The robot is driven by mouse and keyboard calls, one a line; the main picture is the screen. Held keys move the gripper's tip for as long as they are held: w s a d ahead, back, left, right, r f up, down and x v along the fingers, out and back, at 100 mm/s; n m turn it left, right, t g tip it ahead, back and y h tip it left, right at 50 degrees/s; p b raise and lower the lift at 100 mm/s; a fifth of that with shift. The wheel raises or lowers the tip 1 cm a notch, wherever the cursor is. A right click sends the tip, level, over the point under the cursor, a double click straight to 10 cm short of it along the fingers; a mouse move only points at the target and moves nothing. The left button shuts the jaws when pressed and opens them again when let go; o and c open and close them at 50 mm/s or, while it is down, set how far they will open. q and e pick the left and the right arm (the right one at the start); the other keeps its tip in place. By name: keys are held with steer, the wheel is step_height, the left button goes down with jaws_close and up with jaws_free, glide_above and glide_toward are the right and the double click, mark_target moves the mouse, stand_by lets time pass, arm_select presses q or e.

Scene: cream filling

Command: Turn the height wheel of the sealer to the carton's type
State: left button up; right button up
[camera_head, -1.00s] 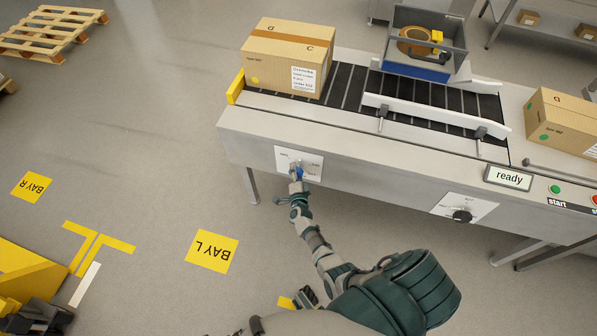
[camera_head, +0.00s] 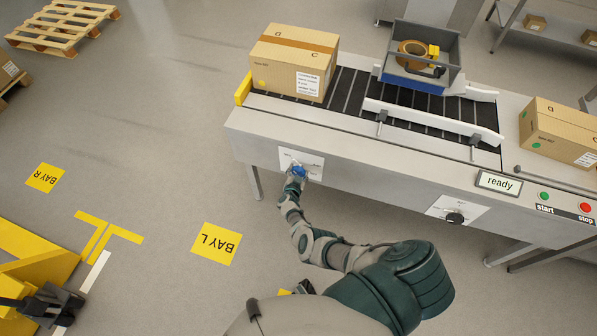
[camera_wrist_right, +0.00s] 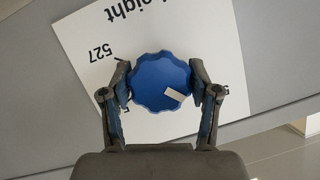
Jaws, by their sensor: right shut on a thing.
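The height wheel is a blue scalloped knob (camera_head: 299,172) on a white plate (camera_head: 316,164) on the sealer's front panel (camera_head: 370,180). In the right wrist view the wheel (camera_wrist_right: 160,82) has a white pointer mark toward its lower right. The printed plate (camera_wrist_right: 205,40) shows upside-down "527" and part of a word; other marks are hidden. My right gripper (camera_wrist_right: 163,88) is shut on the wheel, one finger on each side; it also shows in the head view (camera_head: 297,177). The carton (camera_head: 291,64) with a yellow dot sits on the belt's left end; its small print is unreadable. My left gripper is not in view.
A black knob (camera_head: 455,218) is farther right on the panel, below a display (camera_head: 498,184) reading "ready". Green start (camera_head: 544,196) and red stop (camera_head: 586,207) buttons are at right. A tape head (camera_head: 420,60) stands over the belt. Another carton (camera_head: 560,132) is at right.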

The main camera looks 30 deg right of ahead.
steer(key=shift+a+f+n+g, duration=0.2)
steer(key=shift+a+n+g, duration=0.1)
steer(key=shift+n, duration=0.1)
steer(key=shift+s+d, duration=0.1)
stand_by(0.3)
steer(key=o, duration=0.9)
steer(key=shift+c, duration=0.2)
steer(key=o, duration=0.3)
steer(key=shift+d, duration=0.1)
steer(key=shift+r+h, duration=0.15)
steer(key=shift+h, duration=0.15)
steer(key=v, duration=1.1)
steer(key=shift+s+a+r, duration=0.1)
steer(key=shift+a+r, duration=0.05)
steer(key=shift+a, duration=0.25)
